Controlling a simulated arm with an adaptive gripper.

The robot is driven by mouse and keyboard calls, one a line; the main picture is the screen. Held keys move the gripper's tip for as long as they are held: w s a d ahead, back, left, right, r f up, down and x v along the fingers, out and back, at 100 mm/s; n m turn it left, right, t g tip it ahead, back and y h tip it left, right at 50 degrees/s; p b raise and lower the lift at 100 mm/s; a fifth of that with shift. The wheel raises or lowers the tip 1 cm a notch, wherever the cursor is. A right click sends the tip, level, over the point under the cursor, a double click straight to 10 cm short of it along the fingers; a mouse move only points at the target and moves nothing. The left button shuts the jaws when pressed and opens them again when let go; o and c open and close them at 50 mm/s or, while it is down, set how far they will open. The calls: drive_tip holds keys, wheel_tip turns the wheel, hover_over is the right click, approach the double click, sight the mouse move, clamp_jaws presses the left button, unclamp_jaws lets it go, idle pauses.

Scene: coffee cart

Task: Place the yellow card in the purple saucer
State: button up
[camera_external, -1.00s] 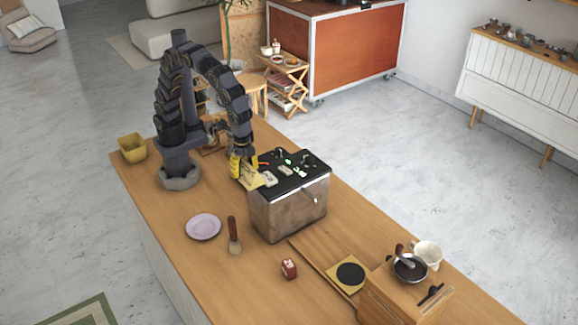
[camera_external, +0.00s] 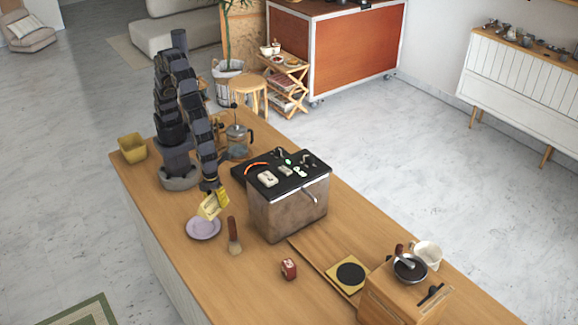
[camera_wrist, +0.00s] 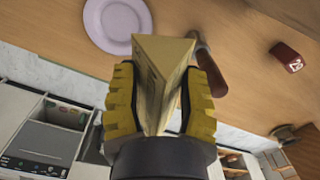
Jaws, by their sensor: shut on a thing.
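The yellow card (camera_external: 210,207) is a pale yellow folded piece, like a small tent card. My gripper (camera_external: 216,193) is shut on it. In the wrist view the card (camera_wrist: 160,62) stands between the two yellow fingers (camera_wrist: 158,105). The purple saucer (camera_external: 203,232) lies flat on the counter, pale purple and empty as far as I can see. In the external view the card overlaps the saucer's far edge and looks held above it; the exact height is unclear. In the wrist view the saucer (camera_wrist: 100,25) shows past the card, up and left.
The machine box (camera_external: 285,212) with small items on top is further right. A small red box (camera_external: 289,268) sits nearer the front. A glass press (camera_external: 238,140) and a yellow bin (camera_external: 132,148) are behind.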

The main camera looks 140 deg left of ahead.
sight(212, 232)
drive_tip(key=shift+s+d+f+m, duration=0.3)
drive_tip(key=shift+s+f+m, duration=0.35)
drive_tip(key=shift+f, duration=1.25)
drive_tip(key=shift+s+d+f+m, duration=0.4)
drive_tip(key=shift+f+m, duration=0.55)
drive_tip(key=shift+f, duration=1)
drive_tip(key=shift+s+d+f+m, duration=0.25)
drive_tip(key=shift+s+f+m, duration=0.4)
drive_tip(key=shift+f, duration=1.25)
drive_tip(key=shift+w+f, duration=0.15)
drive_tip(key=shift+f, duration=0.25)
drive_tip(key=o, duration=0.7)
drive_tip(key=shift+f, duration=0.1)
